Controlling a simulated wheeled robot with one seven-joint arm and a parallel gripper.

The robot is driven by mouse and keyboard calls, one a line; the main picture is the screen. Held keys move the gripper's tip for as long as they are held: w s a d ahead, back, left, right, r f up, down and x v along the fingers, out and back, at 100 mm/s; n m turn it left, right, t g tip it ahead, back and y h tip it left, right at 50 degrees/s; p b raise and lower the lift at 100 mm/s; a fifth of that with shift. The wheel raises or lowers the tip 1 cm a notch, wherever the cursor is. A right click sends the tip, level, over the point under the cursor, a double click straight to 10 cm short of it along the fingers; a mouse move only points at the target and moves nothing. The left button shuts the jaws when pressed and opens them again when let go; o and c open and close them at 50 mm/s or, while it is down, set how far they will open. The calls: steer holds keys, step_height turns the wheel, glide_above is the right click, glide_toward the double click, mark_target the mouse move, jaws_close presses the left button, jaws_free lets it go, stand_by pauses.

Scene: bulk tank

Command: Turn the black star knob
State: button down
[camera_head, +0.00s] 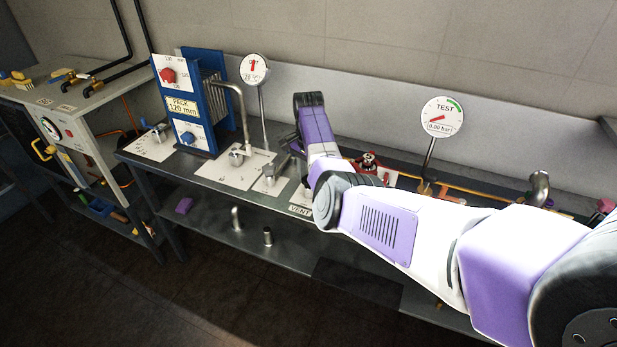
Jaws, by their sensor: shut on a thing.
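My arm reaches across the bench from the right, and its purple wrist end stands over the middle of the bench. My gripper (291,150) shows only as a small dark grey part at the left of the purple link, low over the bench. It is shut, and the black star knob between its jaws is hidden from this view. A small metal fitting on a white plate (268,187) stands just left of the gripper. A plate marked VENT (300,210) lies partly hidden under the arm.
A blue plate pack (198,105) and a round thermometer dial (254,69) stand left of my gripper. A red handwheel (368,161) and a TEST gauge (441,117) reading 0.00 bar stand to the right. Metal stubs stand on the lower shelf (290,255).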

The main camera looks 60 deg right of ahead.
steer(key=c, duration=0.9)
jaws_free()
steer(key=shift+o, duration=0.2)
steer(key=shift+r+b, duration=0.65)
steer(key=shift+r, duration=3.25)
